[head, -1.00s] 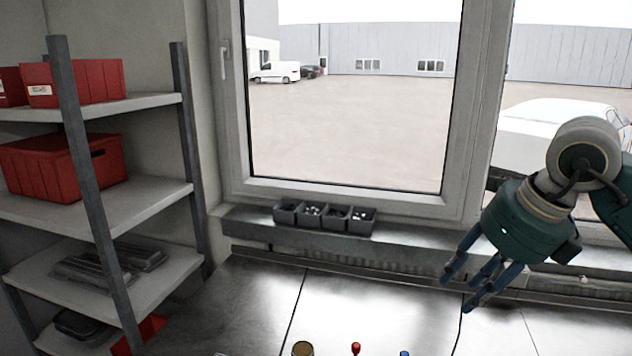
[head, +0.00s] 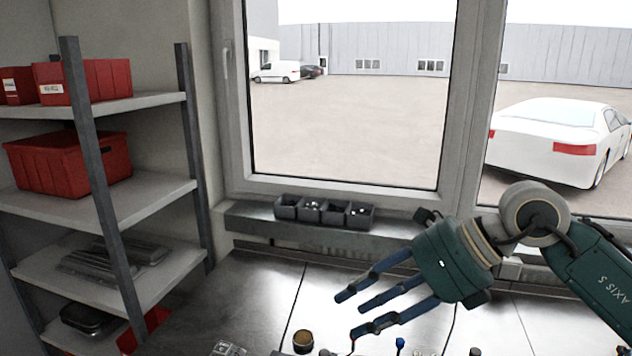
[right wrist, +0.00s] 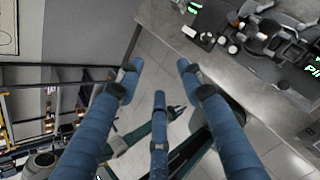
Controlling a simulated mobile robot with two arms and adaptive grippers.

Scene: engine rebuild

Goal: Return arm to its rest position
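My right gripper (head: 362,312) is in the head view, above the metal workbench (head: 255,290), with its blue fingers spread and pointing left and slightly down. Nothing is between the fingers. In the right wrist view the same gripper (right wrist: 158,85) has its three fingers apart and empty. Beyond them are a tiled floor and part of a bench top. My right arm (head: 590,275) comes in from the right edge of the head view. My left gripper does not show in the head view.
Small dark bins (head: 325,210) stand on the window sill. A shelf rack with red crates (head: 70,165) is on the left. Small parts, including a brown-topped round one (head: 303,340), sit at the bench's near edge. Dark equipment (right wrist: 262,38) lies on the bench in the wrist view.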

